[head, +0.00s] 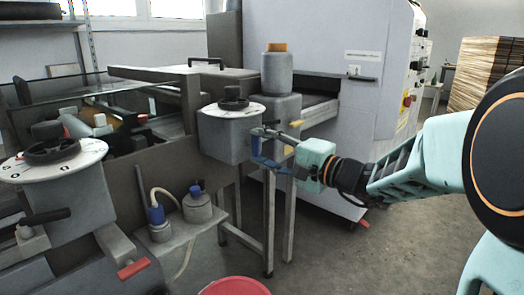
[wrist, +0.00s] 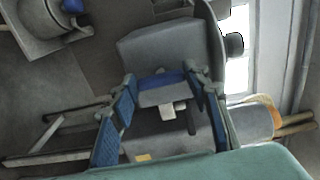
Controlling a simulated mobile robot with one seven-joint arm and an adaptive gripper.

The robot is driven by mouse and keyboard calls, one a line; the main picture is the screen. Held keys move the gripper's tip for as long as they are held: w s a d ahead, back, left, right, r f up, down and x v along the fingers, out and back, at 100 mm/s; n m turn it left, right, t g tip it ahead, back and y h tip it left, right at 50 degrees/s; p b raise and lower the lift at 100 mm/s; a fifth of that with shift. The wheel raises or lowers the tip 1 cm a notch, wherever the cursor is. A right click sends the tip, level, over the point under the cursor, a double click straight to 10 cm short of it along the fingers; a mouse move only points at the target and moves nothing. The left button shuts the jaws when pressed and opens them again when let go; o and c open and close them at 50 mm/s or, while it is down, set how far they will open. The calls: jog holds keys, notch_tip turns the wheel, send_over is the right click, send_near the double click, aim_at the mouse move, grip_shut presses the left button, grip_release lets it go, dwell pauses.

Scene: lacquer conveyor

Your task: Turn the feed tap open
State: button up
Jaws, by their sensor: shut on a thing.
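My gripper (head: 262,148) is at the right side of a grey box with a round white dial plate (head: 228,110). Its blue-padded fingers reach in beside the box, and it is shut on a small part there that seems to be the feed tap. The wrist view shows the gripper (wrist: 162,80) with a blue-and-grey piece (wrist: 163,95) between its fingers. Beyond it are a pale fitting (wrist: 173,112) and a dark lever (wrist: 191,120). The fingers partly hide the tap in the head view, so I cannot tell how far its handle is turned.
A grey bottle with an orange cap (head: 277,72) stands on a grey post behind my gripper. A second dial box (head: 65,190) is at the left. A shelf (head: 180,232) holds blue-topped bottles. A red bucket (head: 235,287) is on the floor. Floor at lower right is partly clear.

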jog(key=o, duration=1.2)
jog(key=shift+c, duration=0.2)
jog(key=shift+d, duration=0.1)
jog(key=v, duration=1.2)
jog(key=shift+r, duration=0.1)
